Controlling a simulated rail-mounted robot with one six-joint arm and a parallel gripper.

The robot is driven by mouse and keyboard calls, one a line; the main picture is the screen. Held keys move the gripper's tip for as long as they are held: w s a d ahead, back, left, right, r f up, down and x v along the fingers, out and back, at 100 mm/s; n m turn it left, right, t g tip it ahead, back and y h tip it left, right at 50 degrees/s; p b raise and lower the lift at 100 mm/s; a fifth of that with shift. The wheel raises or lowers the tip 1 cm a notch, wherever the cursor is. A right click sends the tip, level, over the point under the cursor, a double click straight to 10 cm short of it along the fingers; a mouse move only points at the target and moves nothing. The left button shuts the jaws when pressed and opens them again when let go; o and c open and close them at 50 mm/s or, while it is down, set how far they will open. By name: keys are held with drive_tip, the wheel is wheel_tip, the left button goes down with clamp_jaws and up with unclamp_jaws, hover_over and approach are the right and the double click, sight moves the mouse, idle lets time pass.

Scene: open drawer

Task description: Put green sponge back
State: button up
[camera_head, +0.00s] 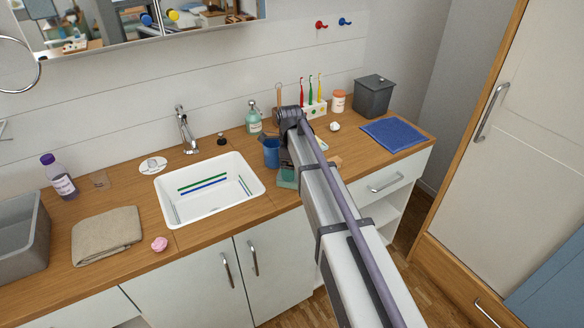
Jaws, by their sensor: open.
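A dull green block (287,178), which looks like the green sponge, shows at the counter's front edge, right of the sink. My arm partly covers it. My gripper (285,162) points down just above the block and is mostly hidden behind my arm; it is open. Whether its fingers are around or only above the block cannot be told. A pale dish (321,143) with a greenish rim lies on the counter right of my arm, partly covered by it.
A blue cup (271,153) stands close left of my gripper. The white sink (172,192) lies further left. A soap bottle (253,118), toothbrush holder (316,108), orange-and-white jar (338,101), grey bin (374,95) and blue cloth (398,133) stand or lie behind and right.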

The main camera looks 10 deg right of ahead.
wheel_tip(320, 180, up, 10)
drive_tip(key=p, duration=0.9)
drive_tip(key=s+n, duration=2.3)
drive_tip(key=s, duration=0.2)
drive_tip(key=shift+s+a+t, duration=0.15)
drive_tip(key=shift+s+t, duration=0.25)
